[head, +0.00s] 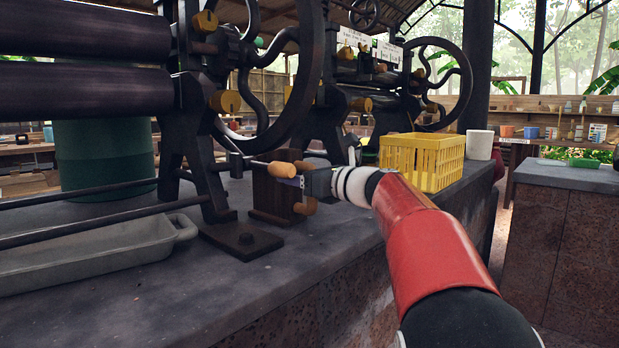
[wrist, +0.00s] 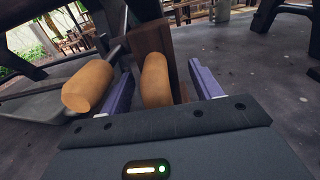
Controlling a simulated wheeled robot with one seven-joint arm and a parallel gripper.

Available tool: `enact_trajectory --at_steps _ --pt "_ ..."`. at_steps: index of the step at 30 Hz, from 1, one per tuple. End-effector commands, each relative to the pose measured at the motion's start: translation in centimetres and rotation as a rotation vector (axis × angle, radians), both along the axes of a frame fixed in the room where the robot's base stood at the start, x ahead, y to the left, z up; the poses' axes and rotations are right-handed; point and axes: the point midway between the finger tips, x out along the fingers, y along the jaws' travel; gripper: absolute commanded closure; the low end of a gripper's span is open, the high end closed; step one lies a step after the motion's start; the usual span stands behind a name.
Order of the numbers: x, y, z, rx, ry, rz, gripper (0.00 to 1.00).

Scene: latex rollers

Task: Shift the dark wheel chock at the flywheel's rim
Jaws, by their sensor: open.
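The dark brown wheel chock (head: 268,192) stands on the counter beside the flywheel (head: 290,85) of the near roller machine, close to the lower part of its rim. In the wrist view, the chock (wrist: 150,38) lies straight ahead with a tan wooden grip (wrist: 155,80) on its near side. My gripper (head: 296,182) is at the chock's right side. Its purple fingers are open in the wrist view (wrist: 160,72), one on each side of the tan grip, with a visible gap on the right. Contact on the left cannot be told.
Another tan handle (wrist: 88,85) sits just left of my left finger. A yellow crate (head: 422,160) and a white cup (head: 480,145) stand at the right end of the counter. A grey tray (head: 85,255) lies at the left. The counter front is clear.

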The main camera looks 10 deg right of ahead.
Motion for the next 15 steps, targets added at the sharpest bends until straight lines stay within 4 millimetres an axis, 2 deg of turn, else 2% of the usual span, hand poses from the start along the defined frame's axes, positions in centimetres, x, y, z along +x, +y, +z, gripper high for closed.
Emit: enact_trajectory --at_steps 7,15 --pt "0.04 0.03 0.01 0.000 0.000 0.000 0.36" --pt "0.02 0.03 0.01 0.000 0.000 0.000 0.70"
